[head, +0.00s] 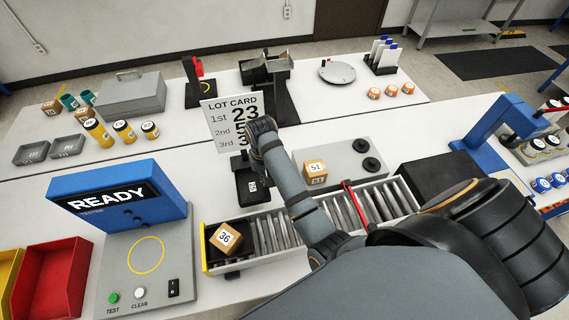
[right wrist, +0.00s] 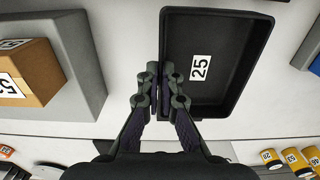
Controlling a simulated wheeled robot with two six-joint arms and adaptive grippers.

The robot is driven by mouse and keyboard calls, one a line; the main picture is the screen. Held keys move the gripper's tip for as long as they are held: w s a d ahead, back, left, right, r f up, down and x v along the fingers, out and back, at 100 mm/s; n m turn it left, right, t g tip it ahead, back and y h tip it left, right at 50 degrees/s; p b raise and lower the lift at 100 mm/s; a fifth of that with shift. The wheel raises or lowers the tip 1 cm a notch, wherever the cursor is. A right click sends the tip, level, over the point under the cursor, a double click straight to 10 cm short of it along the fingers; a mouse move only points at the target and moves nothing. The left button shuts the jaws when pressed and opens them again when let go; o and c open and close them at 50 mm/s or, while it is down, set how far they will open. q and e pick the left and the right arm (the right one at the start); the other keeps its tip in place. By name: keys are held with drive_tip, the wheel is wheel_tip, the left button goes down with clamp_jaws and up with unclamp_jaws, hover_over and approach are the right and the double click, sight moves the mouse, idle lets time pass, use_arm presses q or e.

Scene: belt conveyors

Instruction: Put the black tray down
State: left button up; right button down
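The black tray (head: 243,193) is in the middle of the head view, just beyond the roller conveyor and below the lot card. In the right wrist view the tray (right wrist: 220,103) shows a white label reading 25 and looks empty. My right gripper (right wrist: 167,83) is shut on one side wall of the tray, with a finger on each side of the rim. In the head view my right forearm and wrist partly cover this spot. I cannot tell whether the tray touches the table. My left gripper is not in view.
The roller conveyor (head: 265,235) carries a box marked 36 (head: 225,238) at its left end. A grey block (head: 340,158) with box 51 (head: 316,168) stands right of the tray. The lot card (head: 232,120) stands behind it.

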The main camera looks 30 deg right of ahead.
drive_tip(key=f, duration=0.1)
drive_tip(key=d+f, duration=0.1)
drive_tip(key=f, duration=0.1)
drive_tip(key=shift+w+f+p, duration=0.15)
drive_tip(key=shift+f+p, duration=0.05)
drive_tip(key=shift+p, duration=0.1)
drive_tip(key=shift+a+f, duration=0.15)
drive_tip(key=shift+f, duration=0.1)
drive_tip(key=shift+a, duration=0.2)
wheel_tip(320, 180, down, 4)
drive_tip(key=shift+a+r+p, duration=0.1)
drive_tip(key=shift+r+p, duration=0.15)
drive_tip(key=shift+p, duration=0.25)
drive_tip(key=shift+f, duration=0.3)
drive_tip(key=c, duration=1.7)
unclamp_jaws()
drive_tip(key=shift+f, duration=0.1)
drive_tip(key=shift+c, duration=0.2)
drive_tip(key=shift+o, duration=1.1)
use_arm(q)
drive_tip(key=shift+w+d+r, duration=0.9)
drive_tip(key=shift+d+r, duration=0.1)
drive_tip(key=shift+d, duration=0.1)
